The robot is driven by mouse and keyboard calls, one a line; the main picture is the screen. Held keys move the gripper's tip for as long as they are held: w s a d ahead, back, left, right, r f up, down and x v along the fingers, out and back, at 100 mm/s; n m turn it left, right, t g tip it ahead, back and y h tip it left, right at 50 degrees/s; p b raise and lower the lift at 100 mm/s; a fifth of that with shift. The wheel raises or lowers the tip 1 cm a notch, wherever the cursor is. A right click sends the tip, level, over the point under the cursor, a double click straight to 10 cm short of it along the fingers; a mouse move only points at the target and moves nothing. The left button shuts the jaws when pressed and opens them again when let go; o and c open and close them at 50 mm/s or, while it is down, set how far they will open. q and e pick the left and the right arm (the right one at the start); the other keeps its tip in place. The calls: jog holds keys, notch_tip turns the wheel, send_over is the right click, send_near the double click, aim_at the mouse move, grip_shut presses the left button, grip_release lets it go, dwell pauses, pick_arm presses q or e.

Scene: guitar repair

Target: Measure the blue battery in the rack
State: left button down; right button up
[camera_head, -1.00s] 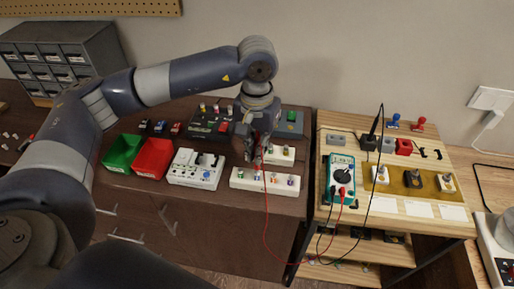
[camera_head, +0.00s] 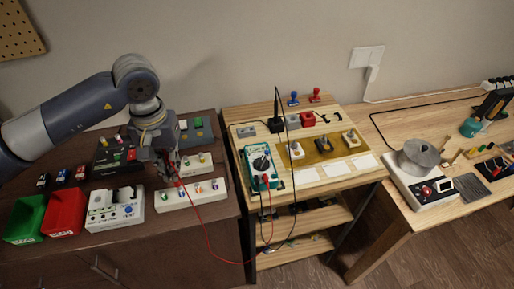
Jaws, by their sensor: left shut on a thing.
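My left gripper (camera_head: 168,172) is shut on the red probe (camera_head: 177,183), whose red lead runs down and right to the teal multimeter (camera_head: 249,157). It is over the left end of a long white rack (camera_head: 173,201), which holds several small coloured cells. The cells are too small to tell surely which is the blue battery, and I cannot tell whether the probe touches one. A shorter white rack (camera_head: 206,169) lies just behind. The multimeter, with a dark dial, stands on the wooden bench. My right gripper is out of view.
Green (camera_head: 24,222) and red (camera_head: 66,213) bins and a white tester (camera_head: 115,210) stand left of the rack. A black lead loops over the multimeter. A spool station (camera_head: 418,178) stands at right.

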pick_arm(q)
jog(key=shift+r+p, duration=1)
jog(key=shift+r, duration=2.05)
